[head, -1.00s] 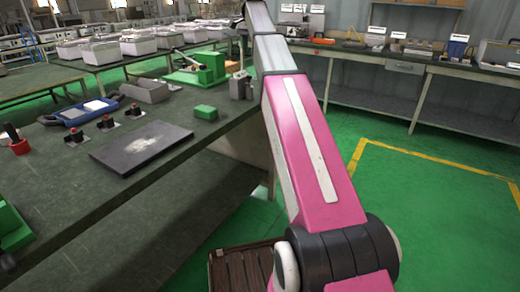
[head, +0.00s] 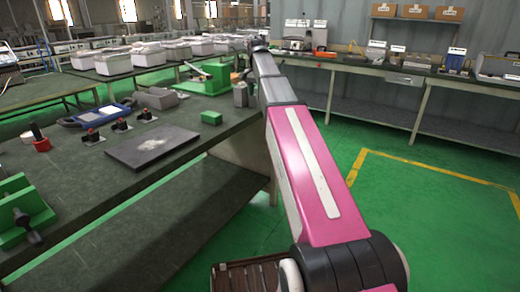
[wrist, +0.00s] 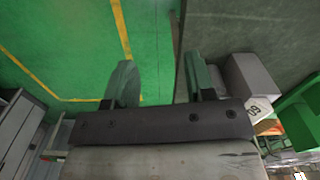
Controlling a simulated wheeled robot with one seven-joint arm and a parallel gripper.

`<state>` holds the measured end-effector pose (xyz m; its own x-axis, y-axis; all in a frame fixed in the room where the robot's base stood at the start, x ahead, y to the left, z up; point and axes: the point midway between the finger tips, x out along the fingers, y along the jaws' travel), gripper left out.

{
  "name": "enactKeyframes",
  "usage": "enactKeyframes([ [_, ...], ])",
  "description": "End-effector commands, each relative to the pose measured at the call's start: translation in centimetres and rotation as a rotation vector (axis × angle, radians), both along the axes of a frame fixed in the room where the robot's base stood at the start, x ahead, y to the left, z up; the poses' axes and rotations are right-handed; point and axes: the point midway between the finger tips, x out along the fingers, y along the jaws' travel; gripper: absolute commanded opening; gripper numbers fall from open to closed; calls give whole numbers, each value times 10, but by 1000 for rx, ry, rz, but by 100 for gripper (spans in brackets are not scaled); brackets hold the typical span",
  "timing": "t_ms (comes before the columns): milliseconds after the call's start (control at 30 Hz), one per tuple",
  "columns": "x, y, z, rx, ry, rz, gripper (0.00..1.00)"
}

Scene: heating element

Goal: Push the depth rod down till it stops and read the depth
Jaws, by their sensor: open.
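My gripper (wrist: 160,86) shows in the wrist view with its two greenish fingers wide apart and nothing between them. It hangs near the edge of a dark bench top (wrist: 275,30), with green floor under its left finger. In the head view my pink arm reaches away to the far end of the bench, and the gripper itself cannot be made out there. I cannot pick out the depth rod in either view.
A grey canister (head: 240,96) stands near my arm. Green floor (head: 400,220) at right is clear.

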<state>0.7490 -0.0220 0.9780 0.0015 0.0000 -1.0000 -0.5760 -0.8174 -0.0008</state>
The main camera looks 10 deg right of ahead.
Motion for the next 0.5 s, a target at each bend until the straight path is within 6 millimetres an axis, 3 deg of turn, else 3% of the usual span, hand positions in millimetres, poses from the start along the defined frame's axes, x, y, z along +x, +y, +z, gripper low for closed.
enactKeyframes([
  [500,-26,4,-83,0,1,93,50],
])
